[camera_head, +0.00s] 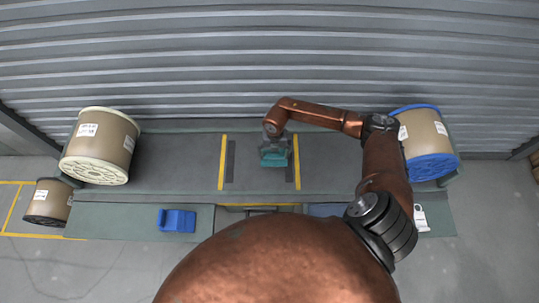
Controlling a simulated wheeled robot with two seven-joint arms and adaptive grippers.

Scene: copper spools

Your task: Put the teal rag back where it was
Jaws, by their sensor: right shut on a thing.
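The teal rag (274,158) is a small folded-looking bundle in the middle of the grey bench, between two yellow stripes and nearer the right one. My right gripper (275,146) is above it, pointing down and shut on it. My right arm comes in from the right and bends over the bench. I cannot tell whether the rag touches the bench surface. My left gripper is not in view.
A spool with a cream flange (98,147) stands at the bench's left end, a blue-flanged spool (428,145) at its right end. A black-flanged spool (48,203) is lower left. A blue holder (177,220) and white padlock-shaped tag (420,217) lie on the front ledge.

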